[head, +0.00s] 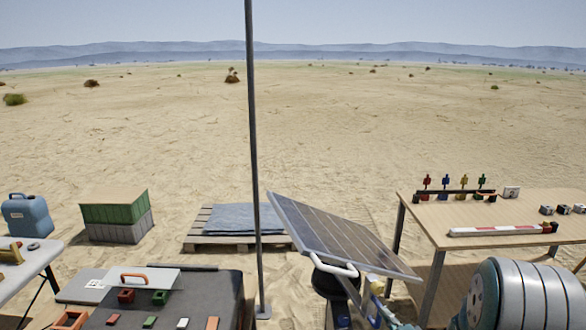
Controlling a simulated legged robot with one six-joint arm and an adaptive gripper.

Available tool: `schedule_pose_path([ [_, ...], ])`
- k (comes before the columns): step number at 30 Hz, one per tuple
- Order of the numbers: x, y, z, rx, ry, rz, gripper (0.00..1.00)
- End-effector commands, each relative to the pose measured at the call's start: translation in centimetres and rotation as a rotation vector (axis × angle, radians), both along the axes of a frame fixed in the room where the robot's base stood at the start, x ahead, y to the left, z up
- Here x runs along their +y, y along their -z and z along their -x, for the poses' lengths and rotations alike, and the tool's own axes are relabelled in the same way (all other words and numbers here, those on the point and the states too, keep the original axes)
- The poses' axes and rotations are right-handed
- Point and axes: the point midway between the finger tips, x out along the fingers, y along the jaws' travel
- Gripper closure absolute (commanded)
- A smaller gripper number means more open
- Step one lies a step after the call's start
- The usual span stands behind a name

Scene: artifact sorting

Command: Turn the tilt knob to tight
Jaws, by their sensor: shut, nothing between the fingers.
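A tilted solar panel (338,240) stands right of centre in the head view, sloping down to the right. A white curved handle or bar (334,263) runs along its near lower edge. Below it is a dark round part (330,283) on the panel's stand. I cannot make out the tilt knob for certain; it may be hidden under the panel or too small to tell. A large grey and teal link of my own arm fills the lower right corner. My gripper's fingers do not show in this view.
A thin upright pole (253,150) stands just left of the panel. A wooden table (430,215) with small coloured items is at the right. A dark case (210,300) with small blocks is at lower left. A pallet (200,240) and green-grey crates (118,214) stand behind on sand.

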Motion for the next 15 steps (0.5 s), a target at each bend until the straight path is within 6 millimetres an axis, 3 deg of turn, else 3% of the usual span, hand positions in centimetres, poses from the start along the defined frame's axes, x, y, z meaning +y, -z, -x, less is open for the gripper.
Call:
schedule_pose_path([
  [1, -0.2, 0.9, 0.3, 0.004, 0.001, -0.004, 1.00],
  [5, -0.1, 1.3, 0.0, 0.000, -0.001, 0.000, 1.00],
  [15, 1.2, 1.3, -3.8, -0.001, -0.002, 0.000, 1.00],
])
